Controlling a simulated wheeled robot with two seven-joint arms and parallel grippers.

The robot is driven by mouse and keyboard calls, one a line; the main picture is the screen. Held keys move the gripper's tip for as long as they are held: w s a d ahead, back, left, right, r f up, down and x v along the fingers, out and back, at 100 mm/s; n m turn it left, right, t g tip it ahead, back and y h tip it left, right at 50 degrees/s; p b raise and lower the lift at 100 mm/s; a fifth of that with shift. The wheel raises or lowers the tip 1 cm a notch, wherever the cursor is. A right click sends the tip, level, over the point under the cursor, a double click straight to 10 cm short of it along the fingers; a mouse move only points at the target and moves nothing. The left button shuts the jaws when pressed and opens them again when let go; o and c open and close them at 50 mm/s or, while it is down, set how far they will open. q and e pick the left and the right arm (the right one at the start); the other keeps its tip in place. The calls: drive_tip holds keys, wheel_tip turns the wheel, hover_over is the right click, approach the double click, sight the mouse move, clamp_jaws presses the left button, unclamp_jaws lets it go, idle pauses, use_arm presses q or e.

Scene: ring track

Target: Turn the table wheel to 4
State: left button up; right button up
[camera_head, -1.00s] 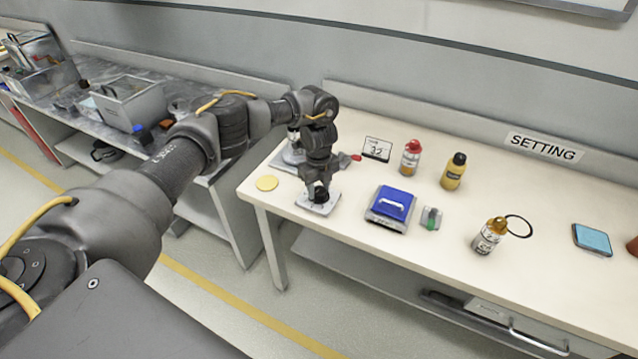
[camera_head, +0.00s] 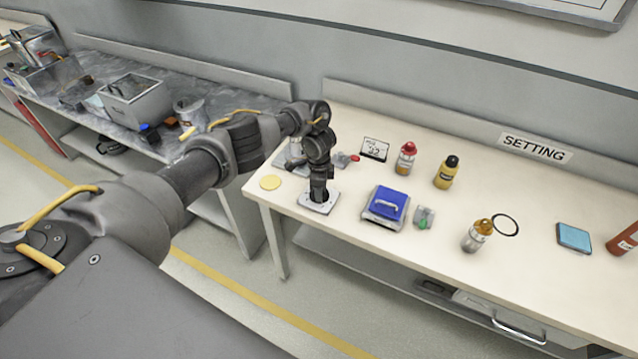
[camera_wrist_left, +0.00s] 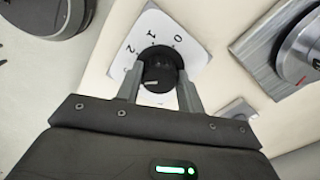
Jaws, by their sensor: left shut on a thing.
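The table wheel is a black knob (camera_wrist_left: 160,72) on a white plate (camera_head: 318,205) near the table's front left edge. In the left wrist view the plate (camera_wrist_left: 150,28) carries dial marks, of which 0, 1 and 2 can be read. My left gripper (camera_head: 320,196) points down over the plate, and in the left wrist view its fingers (camera_wrist_left: 160,90) are shut on the knob from both sides. The 4 is not in view, and the fingers hide part of the dial. The right gripper does not show.
Right of the plate stands a blue-lidded box (camera_head: 387,207) with a small green-topped item (camera_head: 424,217) beside it. A yellow disc (camera_head: 271,182) lies left.

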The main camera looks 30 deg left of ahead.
use_arm(q)
drive_tip(key=n+p, duration=0.1)
drive_tip(key=n, duration=0.2)
drive_tip(key=n+p, duration=0.1)
drive_tip(key=shift+r+p, duration=0.25)
drive_tip(key=shift+p, duration=0.1)
drive_tip(key=shift+f+n+p, duration=0.1)
drive_tip(key=shift+n+p, duration=0.65)
drive_tip(key=shift+n, duration=0.85)
drive_tip(key=o, duration=1)
wheel_tip(320, 180, up, 11)
drive_tip(key=p, duration=0.4)
drive_tip(key=shift+f, duration=0.15)
